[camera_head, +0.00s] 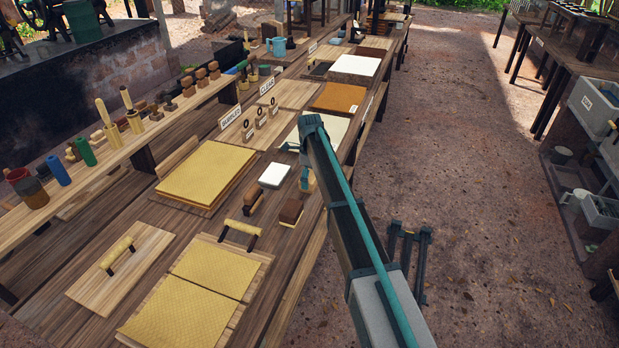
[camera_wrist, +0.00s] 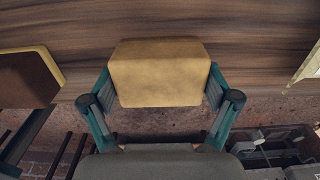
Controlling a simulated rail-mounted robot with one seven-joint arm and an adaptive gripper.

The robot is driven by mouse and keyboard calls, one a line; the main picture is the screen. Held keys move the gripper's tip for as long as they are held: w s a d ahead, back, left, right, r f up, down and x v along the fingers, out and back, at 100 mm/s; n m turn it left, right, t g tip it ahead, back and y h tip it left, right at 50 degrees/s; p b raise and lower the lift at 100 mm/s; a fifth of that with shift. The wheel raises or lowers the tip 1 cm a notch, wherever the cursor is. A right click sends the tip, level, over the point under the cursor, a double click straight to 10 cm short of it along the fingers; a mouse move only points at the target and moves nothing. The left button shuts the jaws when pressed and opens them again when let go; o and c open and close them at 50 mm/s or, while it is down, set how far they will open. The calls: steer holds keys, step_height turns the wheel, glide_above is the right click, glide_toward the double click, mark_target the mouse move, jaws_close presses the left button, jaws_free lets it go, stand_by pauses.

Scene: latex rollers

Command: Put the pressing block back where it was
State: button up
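A tan block (camera_wrist: 160,75), which I take for the pressing block, sits between the two fingers of my gripper (camera_wrist: 160,90) in the wrist view. The fingers lie against its left and right sides. In the head view my gripper (camera_head: 306,165) is over the front edge of the long table, and the block (camera_head: 307,184) shows only partly below it. I cannot tell whether the block touches the table. A dark brown block with a tan base (camera_head: 290,211) stands just nearer the camera; it also shows at the left of the wrist view (camera_wrist: 25,82).
A white block (camera_head: 274,175) and another brown block (camera_head: 253,201) are close by on the long table (camera_head: 285,265). A raised shelf (camera_head: 110,160) holds several tools. Open floor lies right.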

mark_target(310, 176)
steer(key=shift+o, duration=1)
steer(key=shift+r, duration=0.1)
step_height(310, 176, up, 12)
steer(key=b, duration=0.2)
steer(key=shift+b, duration=0.35)
steer(key=shift+r, duration=0.1)
